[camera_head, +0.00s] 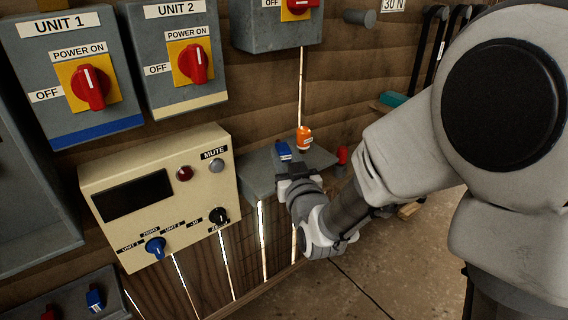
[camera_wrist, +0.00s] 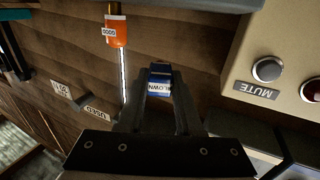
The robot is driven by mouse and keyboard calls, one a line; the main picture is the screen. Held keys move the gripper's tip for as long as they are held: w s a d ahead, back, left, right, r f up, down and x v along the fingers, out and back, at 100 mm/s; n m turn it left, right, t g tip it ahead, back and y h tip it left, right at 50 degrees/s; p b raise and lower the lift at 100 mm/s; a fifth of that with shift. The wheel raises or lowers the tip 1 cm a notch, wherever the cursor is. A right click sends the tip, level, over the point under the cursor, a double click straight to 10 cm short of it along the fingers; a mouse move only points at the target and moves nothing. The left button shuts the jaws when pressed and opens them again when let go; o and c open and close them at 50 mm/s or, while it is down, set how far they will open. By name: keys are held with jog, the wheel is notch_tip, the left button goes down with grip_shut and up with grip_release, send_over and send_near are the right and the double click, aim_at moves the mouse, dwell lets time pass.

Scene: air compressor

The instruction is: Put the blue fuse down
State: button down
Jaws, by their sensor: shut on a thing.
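The blue fuse (camera_head: 284,151), with a white label reading BLOWN in the wrist view (camera_wrist: 159,84), is between the fingers of my gripper (camera_head: 286,166). In the wrist view my gripper (camera_wrist: 160,100) is shut on it. In the head view the fuse shows over the small grey shelf (camera_head: 256,183) on the wooden wall. I cannot tell whether it touches the shelf.
A red piece (camera_head: 342,155) is at the shelf's right. A cream panel (camera_head: 160,195) with knobs is at left. Another blue fuse (camera_head: 95,298) and a red one (camera_head: 48,313) are lower left.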

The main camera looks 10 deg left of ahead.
aim_at(271, 179)
jog(key=a+f, duration=0.1)
jog(key=a, duration=0.1)
jog(key=w+a+f, duration=0.1)
jog(key=shift+w+a+f+b, duration=0.1)
jog(key=shift+a+f+b, duration=0.2)
jog(key=shift+a+b, duration=0.1)
jog(key=shift+f+b, duration=0.6)
jog(key=shift+f, duration=1.25)
jog(key=shift+f, duration=0.2)
jog(key=c, duration=0.6)
grip_release()
jog(key=shift+r, duration=0.15)
jog(key=shift+r, duration=0.15)
jog(key=p+v, duration=1.2)
jog(key=p, duration=0.3)
jog(key=shift+p, duration=0.3)
